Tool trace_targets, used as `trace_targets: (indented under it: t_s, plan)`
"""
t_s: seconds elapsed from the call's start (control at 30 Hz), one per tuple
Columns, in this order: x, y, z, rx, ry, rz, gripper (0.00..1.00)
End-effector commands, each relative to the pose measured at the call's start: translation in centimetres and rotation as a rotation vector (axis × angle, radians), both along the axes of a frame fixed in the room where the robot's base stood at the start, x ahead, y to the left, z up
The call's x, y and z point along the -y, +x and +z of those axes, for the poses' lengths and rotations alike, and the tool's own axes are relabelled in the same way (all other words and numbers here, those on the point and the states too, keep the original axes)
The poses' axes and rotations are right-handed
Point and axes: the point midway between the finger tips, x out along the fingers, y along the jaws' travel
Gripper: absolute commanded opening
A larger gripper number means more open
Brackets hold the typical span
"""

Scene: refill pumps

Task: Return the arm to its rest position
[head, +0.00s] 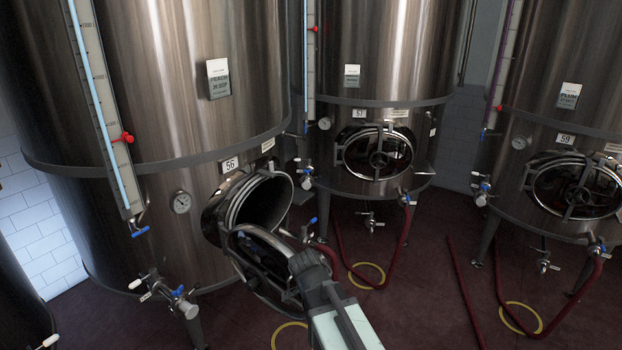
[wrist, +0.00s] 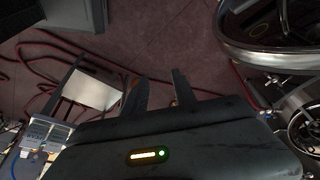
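My arm (head: 345,325) reaches up from the bottom of the head view. Its dark end is in front of the open round door (head: 262,258) of tank 56 (head: 160,90). I cannot tell there whether it touches the door. In the wrist view my gripper (wrist: 160,86) has its two dark fingers apart, with floor and a bit of hose showing between them. Nothing is held. The round door (wrist: 272,58) also shows at the upper right of the wrist view, apart from the fingers.
Tank 57 (head: 385,50) and tank 59 (head: 560,90) stand behind and right, their hatches shut. Red hoses (head: 395,250) and yellow rings (head: 368,276) lie on the dark red floor. A metal-framed unit (wrist: 95,88) stands left in the wrist view. Valves stick out from tank 56.

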Motion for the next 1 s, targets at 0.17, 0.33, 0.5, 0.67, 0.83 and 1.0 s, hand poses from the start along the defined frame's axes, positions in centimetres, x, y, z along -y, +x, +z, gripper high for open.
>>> trace_targets:
  t_s: [0.17, 0.33, 0.5, 0.67, 0.83, 1.0]
  plan:
    - [8.1, -0.5, -5.1, -0.087, 0.063, 0.029, 0.33]
    - [13.1, -2.2, -8.1, -0.203, 0.168, 0.350, 0.33]
    - [11.6, -3.1, -7.9, -0.265, 0.223, 0.800, 0.33]
    - [10.9, -3.2, -7.9, -0.294, 0.220, 1.075, 0.33]
    - [10.6, -3.2, -7.9, -0.304, 0.209, 1.144, 0.33]
    - [10.6, -3.1, -7.9, -0.304, 0.209, 1.141, 0.33]
